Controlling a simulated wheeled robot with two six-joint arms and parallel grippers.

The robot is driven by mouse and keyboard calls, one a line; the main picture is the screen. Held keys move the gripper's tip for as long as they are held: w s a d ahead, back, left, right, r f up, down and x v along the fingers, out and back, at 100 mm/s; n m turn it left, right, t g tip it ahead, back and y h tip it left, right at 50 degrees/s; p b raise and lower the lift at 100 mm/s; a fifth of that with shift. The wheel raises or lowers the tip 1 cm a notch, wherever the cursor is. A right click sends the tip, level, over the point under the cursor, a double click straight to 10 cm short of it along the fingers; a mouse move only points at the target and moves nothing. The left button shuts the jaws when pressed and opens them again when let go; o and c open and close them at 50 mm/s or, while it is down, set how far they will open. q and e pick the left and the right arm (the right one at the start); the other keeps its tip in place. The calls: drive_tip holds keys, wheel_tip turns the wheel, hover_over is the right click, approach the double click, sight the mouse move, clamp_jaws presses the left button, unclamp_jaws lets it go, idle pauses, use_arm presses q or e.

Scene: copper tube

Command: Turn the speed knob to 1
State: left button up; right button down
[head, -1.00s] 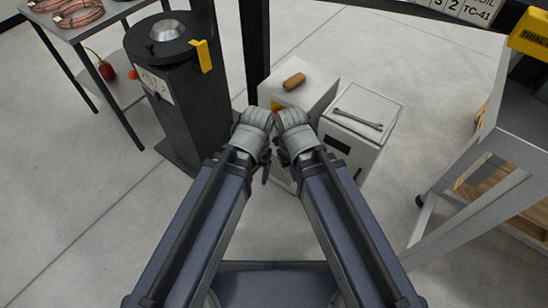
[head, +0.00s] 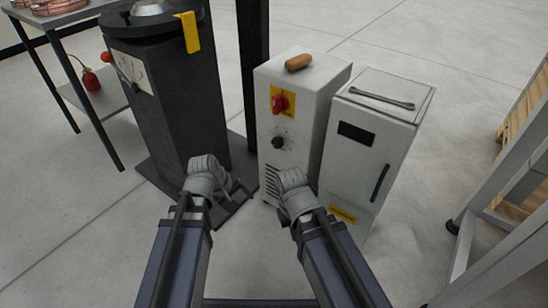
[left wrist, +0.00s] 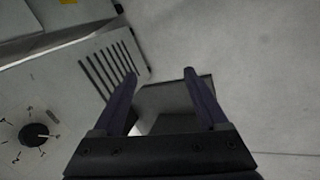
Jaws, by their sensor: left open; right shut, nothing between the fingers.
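The speed knob (head: 277,142) is a small black round knob with a dial of marks, on the front of a light grey cabinet (head: 290,80), below a red switch on a yellow plate. The knob also shows in the left wrist view (left wrist: 33,134), at the left edge; its marks are too small to read surely. My left gripper (head: 238,188) is open and empty, left of and below the knob and apart from it; its spread fingers show in the left wrist view (left wrist: 158,78). My right gripper (head: 292,180) is shut and empty, in front of the cabinet's lower part, fingertips mostly hidden.
The red switch (head: 281,103) sits just above the knob. A second grey cabinet (head: 365,155) with a wrench on top stands at the right. A dark column machine (head: 165,100) stands at the left. A brown-handled object (head: 299,62) lies on the knob's cabinet.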

use_arm(q)
drive_tip(key=w+d+r+n+t+h, duration=0.45)
drive_tip(key=w+n, duration=0.25)
drive_tip(key=n, duration=0.5)
drive_tip(key=n+t+h, duration=0.1)
drive_tip(key=n+t, duration=0.2)
drive_tip(key=n, duration=0.8)
approach(275, 143)
drive_tip(key=w, duration=0.1)
drive_tip(key=shift+s+f+b+x, duration=0.1)
drive_tip(key=shift+b+x, duration=0.7)
drive_tip(key=shift+x, duration=1.45)
drive_tip(key=shift+s+f+b+x, duration=0.15)
drive_tip(key=shift+b+x, duration=0.6)
drive_tip(key=shift+x, duration=1.5)
drive_tip(key=shift+d, duration=0.1)
drive_tip(key=shift+c, duration=0.3)
clamp_jaws()
